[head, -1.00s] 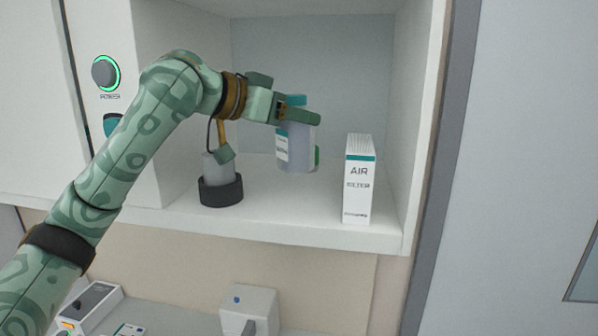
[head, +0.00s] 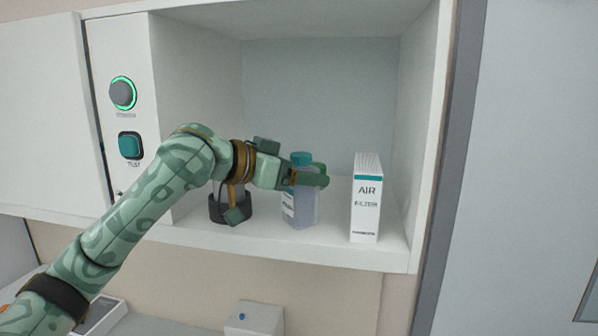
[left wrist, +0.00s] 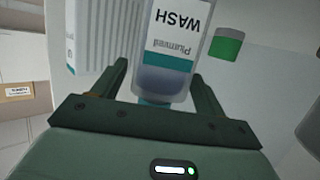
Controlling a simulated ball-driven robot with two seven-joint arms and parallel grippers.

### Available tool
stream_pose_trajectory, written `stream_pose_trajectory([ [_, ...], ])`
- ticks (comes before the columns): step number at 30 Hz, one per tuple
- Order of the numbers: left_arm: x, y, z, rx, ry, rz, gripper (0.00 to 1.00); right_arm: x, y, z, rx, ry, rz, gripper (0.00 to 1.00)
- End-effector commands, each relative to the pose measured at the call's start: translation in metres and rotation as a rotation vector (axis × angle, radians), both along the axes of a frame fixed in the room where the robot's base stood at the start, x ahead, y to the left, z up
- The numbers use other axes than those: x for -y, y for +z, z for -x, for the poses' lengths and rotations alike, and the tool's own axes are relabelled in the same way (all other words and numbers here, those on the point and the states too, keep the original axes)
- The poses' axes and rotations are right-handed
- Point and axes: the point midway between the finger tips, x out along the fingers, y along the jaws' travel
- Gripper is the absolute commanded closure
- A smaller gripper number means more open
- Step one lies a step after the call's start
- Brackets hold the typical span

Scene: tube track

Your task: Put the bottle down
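The bottle (head: 304,210) is clear-bluish with a teal cap and a white label. It stands upright on the shelf inside the cabinet. In the left wrist view the bottle (left wrist: 172,50) appears upside down, its label reading "WASH", with its cap partly hidden by my gripper. In the left wrist view the fingers of my left gripper (left wrist: 161,75) stand apart on either side of the bottle, with a visible gap at the left finger. My right gripper is not in view.
A white "AIR FILTER" box (head: 366,200) stands just right of the bottle. A dark round holder (head: 222,211) is to its left, partly behind my arm. The shelf's front edge (head: 300,250) lies below.

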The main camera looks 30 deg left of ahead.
Motion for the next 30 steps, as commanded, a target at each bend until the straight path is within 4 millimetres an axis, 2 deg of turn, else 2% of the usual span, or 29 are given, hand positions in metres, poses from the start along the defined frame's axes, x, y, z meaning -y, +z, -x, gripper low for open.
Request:
stream_pose_trajectory([
  [8, -0.002, 0.003, 0.002, 0.001, 0.001, 0.0, 0.28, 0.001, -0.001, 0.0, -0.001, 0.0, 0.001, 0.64],
  [11, -0.01, 0.006, 0.014, 0.002, 0.002, -0.002, 0.28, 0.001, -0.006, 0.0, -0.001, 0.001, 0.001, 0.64],
  [21, -0.047, 0.028, 0.078, 0.002, 0.004, -0.003, 0.28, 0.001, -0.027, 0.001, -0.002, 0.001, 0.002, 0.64],
  [25, -0.055, 0.034, 0.092, 0.0, 0.002, -0.002, 0.28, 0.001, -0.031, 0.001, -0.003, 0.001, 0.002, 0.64],
  [30, -0.058, 0.038, 0.099, 0.0, -0.001, 0.0, 0.28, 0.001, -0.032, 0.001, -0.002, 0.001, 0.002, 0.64],
])
